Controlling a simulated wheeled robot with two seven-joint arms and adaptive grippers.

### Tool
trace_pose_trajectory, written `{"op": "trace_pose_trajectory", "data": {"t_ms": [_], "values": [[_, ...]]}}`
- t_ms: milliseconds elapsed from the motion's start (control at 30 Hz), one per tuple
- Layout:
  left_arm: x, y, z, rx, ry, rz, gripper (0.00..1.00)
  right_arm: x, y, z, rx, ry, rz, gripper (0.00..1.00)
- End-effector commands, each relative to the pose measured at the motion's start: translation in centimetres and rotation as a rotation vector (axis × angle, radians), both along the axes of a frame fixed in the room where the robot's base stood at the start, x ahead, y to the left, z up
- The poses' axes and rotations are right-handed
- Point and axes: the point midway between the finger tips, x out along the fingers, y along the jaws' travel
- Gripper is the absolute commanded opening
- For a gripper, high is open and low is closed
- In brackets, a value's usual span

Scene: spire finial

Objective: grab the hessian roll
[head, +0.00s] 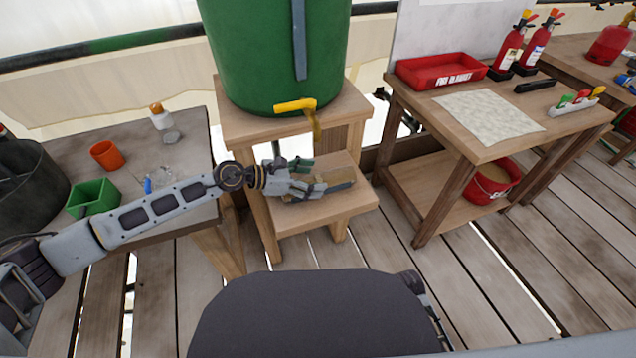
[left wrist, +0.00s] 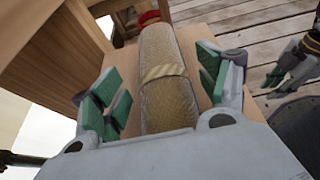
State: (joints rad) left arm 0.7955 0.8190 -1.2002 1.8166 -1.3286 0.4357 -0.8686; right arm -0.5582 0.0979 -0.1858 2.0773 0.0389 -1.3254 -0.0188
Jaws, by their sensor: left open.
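The hessian roll (left wrist: 164,80) is a tan woven cylinder with a paler band around its middle. In the left wrist view it lies lengthwise between the two fingers of my left gripper (left wrist: 161,92). The green-padded fingers are spread, with a gap on each side of the roll. In the head view my left gripper (head: 322,178) is over the low wooden step (head: 340,205) below the green barrel, and it hides most of the roll. My right gripper (left wrist: 286,72) shows at the right edge of the left wrist view; its finger gap is unclear.
The green barrel (head: 270,50) with a yellow tap (head: 295,105) stands on a wooden stand just behind the gripper. The left table holds an orange cup (head: 107,155) and a green box (head: 93,198). A red bucket (head: 492,182) sits on the right table's shelf. Floor boards ahead are clear.

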Motion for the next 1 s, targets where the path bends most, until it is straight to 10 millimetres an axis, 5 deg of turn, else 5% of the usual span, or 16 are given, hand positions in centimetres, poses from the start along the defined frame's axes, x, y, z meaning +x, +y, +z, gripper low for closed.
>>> {"op": "trace_pose_trajectory", "data": {"t_ms": [67, 567, 1000], "values": [[0.0, 0.01, -0.01, 0.0, 0.0, 0.0, 0.75, 0.0, 0.0, 0.0, 0.0, 0.0, 0.0, 0.27], [0.02, 0.0, 0.07, -0.001, -0.002, 0.001, 0.12, 0.01, -0.01, 0.01, -0.001, -0.001, 0.001, 0.27], [0.04, 0.01, 0.91, -0.001, -0.003, 0.0, 0.12, -0.03, -0.05, 0.11, -0.002, -0.001, 0.001, 0.27]]}}
